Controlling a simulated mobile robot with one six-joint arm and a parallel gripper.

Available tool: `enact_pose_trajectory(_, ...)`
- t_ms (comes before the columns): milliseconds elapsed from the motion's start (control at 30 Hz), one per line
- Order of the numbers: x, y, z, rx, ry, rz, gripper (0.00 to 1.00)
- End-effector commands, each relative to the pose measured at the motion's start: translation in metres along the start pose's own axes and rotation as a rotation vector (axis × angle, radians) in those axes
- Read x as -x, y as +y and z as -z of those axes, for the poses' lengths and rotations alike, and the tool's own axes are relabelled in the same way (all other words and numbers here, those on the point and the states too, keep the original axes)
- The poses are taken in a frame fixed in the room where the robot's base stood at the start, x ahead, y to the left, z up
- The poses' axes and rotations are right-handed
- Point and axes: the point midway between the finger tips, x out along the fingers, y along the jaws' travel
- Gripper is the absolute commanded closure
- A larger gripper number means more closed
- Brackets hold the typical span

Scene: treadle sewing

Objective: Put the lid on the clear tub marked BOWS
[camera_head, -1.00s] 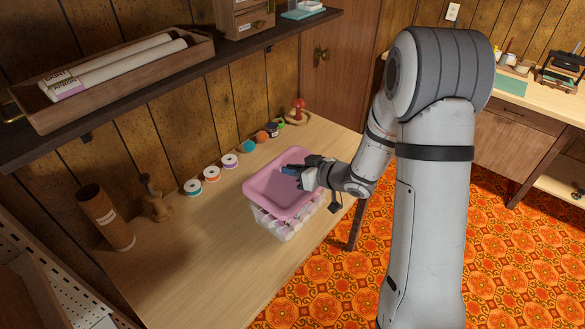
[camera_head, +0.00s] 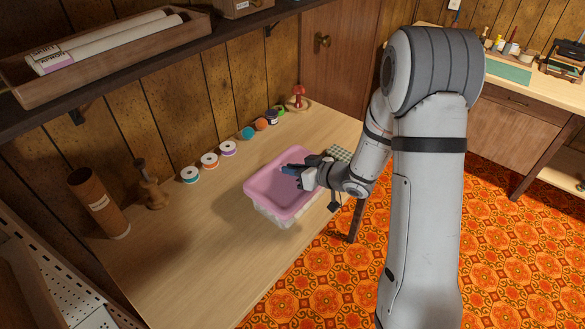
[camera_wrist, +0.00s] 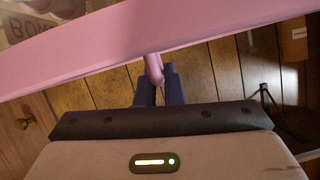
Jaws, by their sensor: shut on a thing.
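The pink lid (camera_head: 262,188) lies over the clear tub (camera_head: 277,218) on the wooden table, covering its top. A low strip of the tub's pale, see-through front shows under the lid's near edge. In the wrist view the lid (camera_wrist: 105,48) is a broad pink band, with part of the tub's BOWS lettering (camera_wrist: 20,52) at the upper left. My gripper (camera_head: 290,170) is over the lid's middle; in the wrist view its blue fingers (camera_wrist: 158,85) are shut on the lid's pink handle. I cannot tell if the rim is fully seated.
Several thread spools (camera_head: 228,149) line the wall side, with a red mushroom-shaped thing (camera_head: 298,97) at the far end. A brown tube (camera_head: 99,204) and a wooden stand (camera_head: 151,187) are at the left. A checked cloth (camera_head: 338,154) lies behind my gripper. The near tabletop is clear.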

Motion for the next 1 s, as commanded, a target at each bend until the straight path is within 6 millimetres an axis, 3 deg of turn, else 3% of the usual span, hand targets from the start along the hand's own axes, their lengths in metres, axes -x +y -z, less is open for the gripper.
enact_pose_trajectory(167,0.000,0.000,0.001,0.000,0.001,0.000,1.00)
enact_pose_trajectory(200,0.000,0.000,0.001,0.000,0.001,0.000,0.90)
enact_pose_trajectory(500,0.000,0.000,0.001,0.001,0.000,0.000,0.67)
enact_pose_trajectory(767,0.003,0.000,0.001,0.001,0.000,0.001,0.67)
enact_pose_trajectory(1000,0.038,0.001,0.001,0.001,0.002,-0.002,0.67)
